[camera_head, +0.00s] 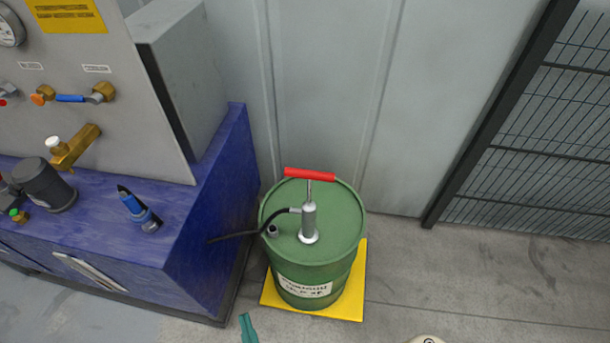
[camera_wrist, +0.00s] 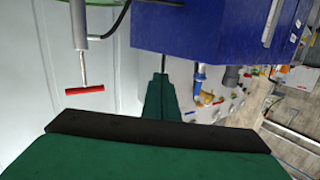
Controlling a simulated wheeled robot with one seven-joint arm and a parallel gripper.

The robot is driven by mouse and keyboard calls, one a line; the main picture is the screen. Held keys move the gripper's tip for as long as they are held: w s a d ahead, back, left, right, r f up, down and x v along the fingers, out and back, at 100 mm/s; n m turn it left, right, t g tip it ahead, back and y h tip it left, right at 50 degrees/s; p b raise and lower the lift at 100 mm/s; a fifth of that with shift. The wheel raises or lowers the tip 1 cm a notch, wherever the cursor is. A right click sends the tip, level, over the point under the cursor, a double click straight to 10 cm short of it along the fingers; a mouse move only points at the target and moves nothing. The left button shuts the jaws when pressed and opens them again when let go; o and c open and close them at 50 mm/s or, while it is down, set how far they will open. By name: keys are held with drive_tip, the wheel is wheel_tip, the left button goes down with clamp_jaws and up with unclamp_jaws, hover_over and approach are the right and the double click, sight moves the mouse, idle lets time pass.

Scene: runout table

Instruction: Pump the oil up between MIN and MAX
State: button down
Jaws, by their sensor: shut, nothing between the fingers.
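A green drum (camera_head: 290,265) stands upright with a grey hand pump (camera_head: 309,222) on its lid. The pump's red bar handle (camera_head: 310,173) sits above the cylinder with a length of bare rod showing. In the wrist view the handle (camera_wrist: 84,89) and rod appear inverted at the left. My gripper (camera_head: 246,322) shows as green fingers at the bottom edge, apart from the drum and in front of it. In the wrist view my gripper (camera_wrist: 161,76) is shut and empty, with the handle off to its left. No MIN or MAX marks can be made out.
A blue tank (camera_head: 215,215) stands left of the drum; a black hose (camera_head: 235,236) runs from the pump toward it. A grey panel (camera_head: 95,130) carries brass valves. The drum stands on a yellow base (camera_head: 352,290). A mesh fence (camera_head: 540,150) is at right; floor right of the drum is clear.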

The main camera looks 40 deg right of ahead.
drive_tip(key=s+a+n+y, duration=0.3)
drive_tip(key=s+n+y, duration=0.1)
drive_tip(key=s, duration=0.6)
drive_tip(key=shift+s+a+y, duration=0.25)
drive_tip(key=shift+s+y, duration=0.1)
drive_tip(key=shift+y, duration=0.35)
